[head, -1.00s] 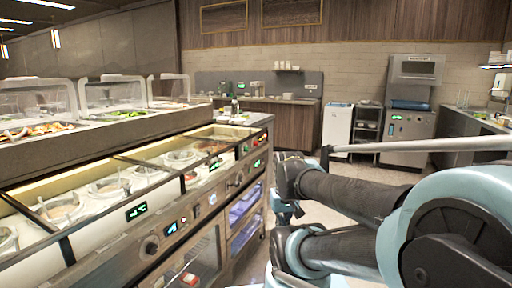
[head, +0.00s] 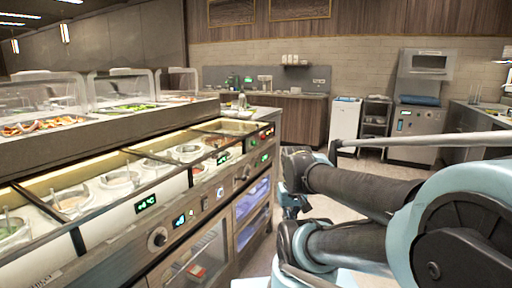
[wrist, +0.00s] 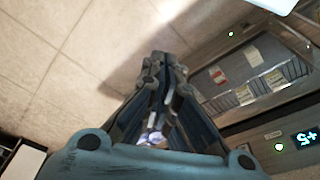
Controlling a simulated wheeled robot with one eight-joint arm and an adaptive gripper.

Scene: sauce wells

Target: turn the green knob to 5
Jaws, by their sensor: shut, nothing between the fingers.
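No knob shows clearly as green. The counter's front panel (head: 120,222) in the head view carries a dark round knob (head: 158,238), another small knob farther along (head: 246,172) and several green-lit displays; their digits are too small to read surely. In the wrist view, my gripper (wrist: 160,62) is shut and empty, apart from the panel. A pale round knob or button with a green glow (wrist: 278,147) sits at lower right, beside a lit display (wrist: 305,138) that seems to show a 5, turned over. The gripper's fingers are not clearly visible in the head view.
A glass-fronted cabinet with packages (wrist: 250,75) lies right of my gripper. Open tiled floor (wrist: 60,50) lies to its left. A white cabinet (head: 345,118) stands at the back.

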